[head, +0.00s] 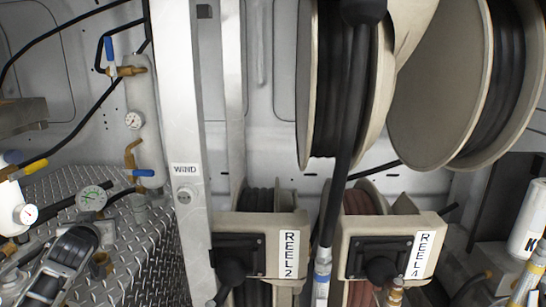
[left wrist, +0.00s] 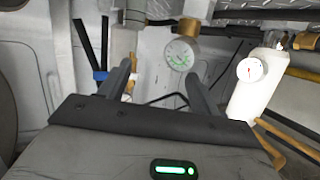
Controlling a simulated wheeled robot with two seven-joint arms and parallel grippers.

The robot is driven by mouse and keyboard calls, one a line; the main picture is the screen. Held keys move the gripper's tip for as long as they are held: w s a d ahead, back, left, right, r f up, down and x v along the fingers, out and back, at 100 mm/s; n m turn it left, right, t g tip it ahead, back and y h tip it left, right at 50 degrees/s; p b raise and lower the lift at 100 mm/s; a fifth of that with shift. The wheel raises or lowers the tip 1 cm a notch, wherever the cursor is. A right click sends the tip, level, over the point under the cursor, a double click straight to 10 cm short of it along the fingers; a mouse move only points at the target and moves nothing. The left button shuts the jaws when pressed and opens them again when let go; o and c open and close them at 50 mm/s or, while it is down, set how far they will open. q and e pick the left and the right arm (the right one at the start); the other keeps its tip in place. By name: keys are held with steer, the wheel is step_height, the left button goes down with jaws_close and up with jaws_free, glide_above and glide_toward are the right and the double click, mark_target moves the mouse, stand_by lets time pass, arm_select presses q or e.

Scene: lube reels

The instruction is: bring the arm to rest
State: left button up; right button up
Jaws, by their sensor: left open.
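My left gripper (left wrist: 160,72) shows in the left wrist view with its two dark fingers apart and nothing between them. A round gauge with green marks (left wrist: 180,54) lies beyond the gap between the fingers; I cannot tell the exact distance. In the head view the same kind of gauge (head: 91,198) is at the lower left. A dark and silver shape below it at the lower left edge looks like my left arm; its fingers are not clear there. My right gripper is not in view.
A white cylinder with a gauge (left wrist: 250,70) stands close beside the fingers. Blue-handled valves (head: 110,48), pipes and a diamond-plate surface (head: 150,255) are at left. A post marked WIND (head: 178,120), REEL 2 (head: 260,225), REEL 4 (head: 392,227) and large hose reels (head: 440,90) fill the middle and right.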

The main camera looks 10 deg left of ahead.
arm_select(q)
steer(key=w+r+m+t+h, duration=0.2)
steer(key=w+r+m+t, duration=0.3)
steer(key=r+m, duration=0.45)
steer(key=s+d+f+g+h, duration=0.2)
steer(key=s+d+f, duration=0.2)
steer(key=d+f, duration=0.6)
steer(key=s+d+f+g+h, duration=0.2)
steer(key=s+d+f, duration=0.3)
steer(key=d+f, duration=0.5)
steer(key=s+d+f+g+h, duration=0.1)
steer(key=s+d+f, duration=0.3)
steer(key=s, duration=0.4)
steer(key=s+d+f+n+g+h, duration=0.1)
steer(key=s+d+f, duration=0.4)
steer(key=s, duration=0.3)
steer(key=s+d+f+g+h, duration=0.1)
steer(key=s+d+f, duration=0.3)
steer(key=s, duration=0.5)
steer(key=d+h, duration=0.1)
steer(key=d, duration=0.1)
steer(key=shift+d+f+n+g, duration=0.2)
steer(key=shift+d+n+g, duration=0.15)
steer(key=shift+d+g, duration=0.05)
steer(key=shift+s, duration=0.1)
